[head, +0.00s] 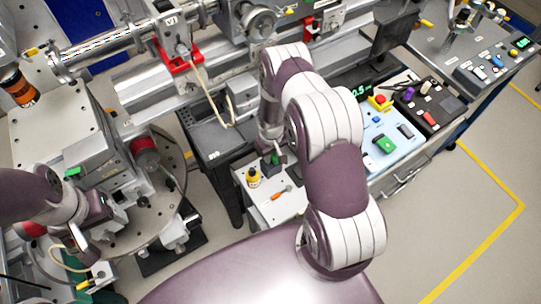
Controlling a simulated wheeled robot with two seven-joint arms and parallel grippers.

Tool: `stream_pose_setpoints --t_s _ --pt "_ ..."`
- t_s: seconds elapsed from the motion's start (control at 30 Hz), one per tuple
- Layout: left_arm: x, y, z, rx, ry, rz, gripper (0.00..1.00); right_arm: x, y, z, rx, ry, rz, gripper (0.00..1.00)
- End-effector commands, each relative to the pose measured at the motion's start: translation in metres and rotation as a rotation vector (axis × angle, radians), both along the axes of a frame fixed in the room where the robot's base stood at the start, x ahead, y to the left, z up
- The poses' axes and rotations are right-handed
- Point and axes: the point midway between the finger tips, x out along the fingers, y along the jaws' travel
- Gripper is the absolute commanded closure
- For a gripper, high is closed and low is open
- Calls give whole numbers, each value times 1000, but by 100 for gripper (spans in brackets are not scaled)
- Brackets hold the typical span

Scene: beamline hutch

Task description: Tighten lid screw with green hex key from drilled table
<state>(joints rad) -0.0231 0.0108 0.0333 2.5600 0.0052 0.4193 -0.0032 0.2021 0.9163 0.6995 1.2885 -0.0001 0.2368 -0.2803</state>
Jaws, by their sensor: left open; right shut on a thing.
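My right gripper (272,155) points down over a small pale table (262,212) near the middle of the head view. It is shut on a small green thing (276,159), which may be the green hex key; its shape is mostly hidden by the gripper. I cannot tell whether it touches the table. My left gripper (82,238) is at the lower left, open, by the round metal plate (130,235) of the instrument. I cannot make out the lid screw. Drilled holes are too small to tell on the pale table.
A yellow bottle (253,177) and an orange-handled tool (281,192) are on the pale table. A beam pipe and rails (150,95) cross behind. Floor at the lower right is clear.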

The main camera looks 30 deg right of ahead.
Motion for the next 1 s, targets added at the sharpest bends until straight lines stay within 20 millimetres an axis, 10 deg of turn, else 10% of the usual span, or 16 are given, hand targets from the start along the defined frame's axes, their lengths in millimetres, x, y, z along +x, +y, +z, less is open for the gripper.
stream_pose_setpoints --t_s 1.0 --pt "0 0 36 0 0 0 26 0 0 48 0 0 0 100"
